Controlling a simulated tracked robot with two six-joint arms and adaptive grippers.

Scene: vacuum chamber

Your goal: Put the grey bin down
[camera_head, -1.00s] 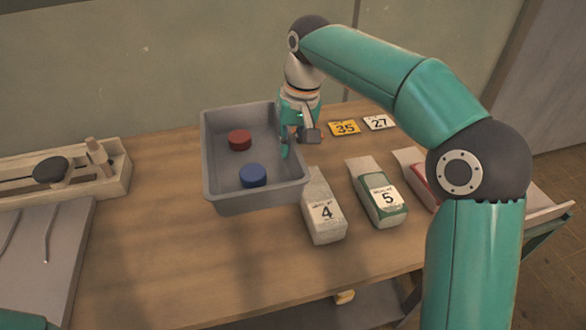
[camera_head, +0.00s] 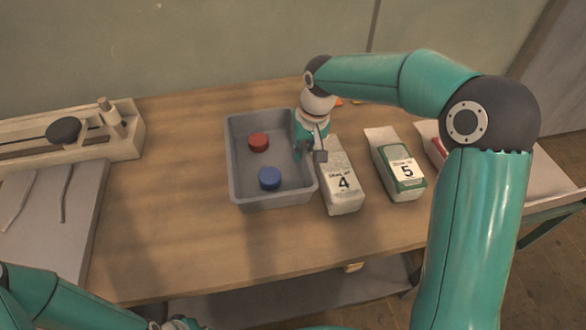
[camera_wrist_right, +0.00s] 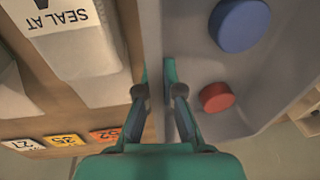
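The grey bin (camera_head: 272,202) is upright at the middle of the table, with a red puck (camera_head: 259,142) and a blue puck (camera_head: 270,178) inside. My right gripper (camera_head: 312,155) is at the bin's right wall. In the right wrist view its fingers (camera_wrist_right: 162,95) straddle the wall of the bin and look shut on it. The bin's base is low, at or close to the tabletop; I cannot tell whether it touches. My left arm shows at the lower left, and its gripper (camera_head: 178,323) is cut off by the frame's bottom edge.
A wooden tray (camera_head: 130,150) and a grey board (camera_head: 45,225) are at left. The wooden table (camera_head: 180,235) is clear left of and before the bin.

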